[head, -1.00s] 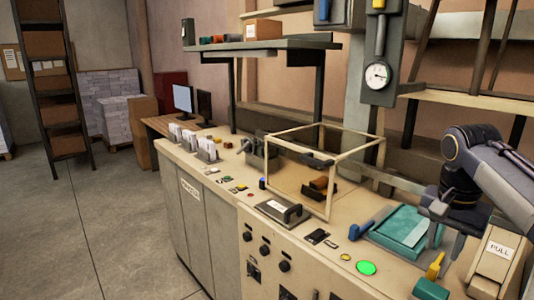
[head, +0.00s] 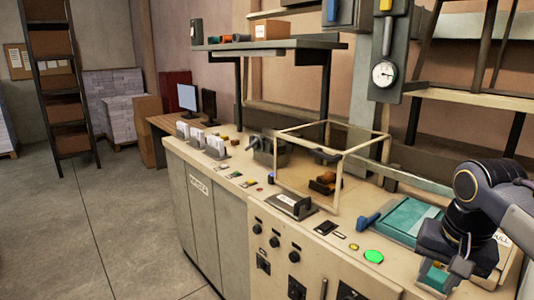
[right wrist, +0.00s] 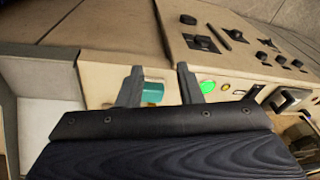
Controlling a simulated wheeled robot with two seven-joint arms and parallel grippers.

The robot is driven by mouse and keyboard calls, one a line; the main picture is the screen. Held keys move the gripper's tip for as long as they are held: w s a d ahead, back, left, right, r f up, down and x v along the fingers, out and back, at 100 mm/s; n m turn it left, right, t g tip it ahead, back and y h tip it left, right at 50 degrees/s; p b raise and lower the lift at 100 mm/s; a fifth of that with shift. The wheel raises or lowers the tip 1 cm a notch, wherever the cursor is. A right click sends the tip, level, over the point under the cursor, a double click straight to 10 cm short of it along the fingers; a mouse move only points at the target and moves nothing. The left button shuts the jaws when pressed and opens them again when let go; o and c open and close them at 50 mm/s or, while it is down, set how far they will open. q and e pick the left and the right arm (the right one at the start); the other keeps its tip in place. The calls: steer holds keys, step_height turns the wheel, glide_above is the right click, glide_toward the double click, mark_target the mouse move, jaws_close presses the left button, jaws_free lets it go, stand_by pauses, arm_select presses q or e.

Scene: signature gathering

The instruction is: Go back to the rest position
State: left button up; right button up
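My left gripper is in no view.
A green lit button (head: 373,256) is left of my right gripper, with a teal tray (head: 412,218) behind it. A clear box frame (head: 333,150) stands mid-console. A shelf (head: 265,44) and gauge box (head: 384,72) are above.

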steer(key=s+a+f+n+t+y, duration=0.3)
steer(key=s+a+f+n+y, duration=0.1)
steer(key=s+a+f, duration=0.7)
steer(key=s+f+n, duration=0.1)
steer(key=s+f, duration=0.2)
steer(key=shift+s, duration=0.3)
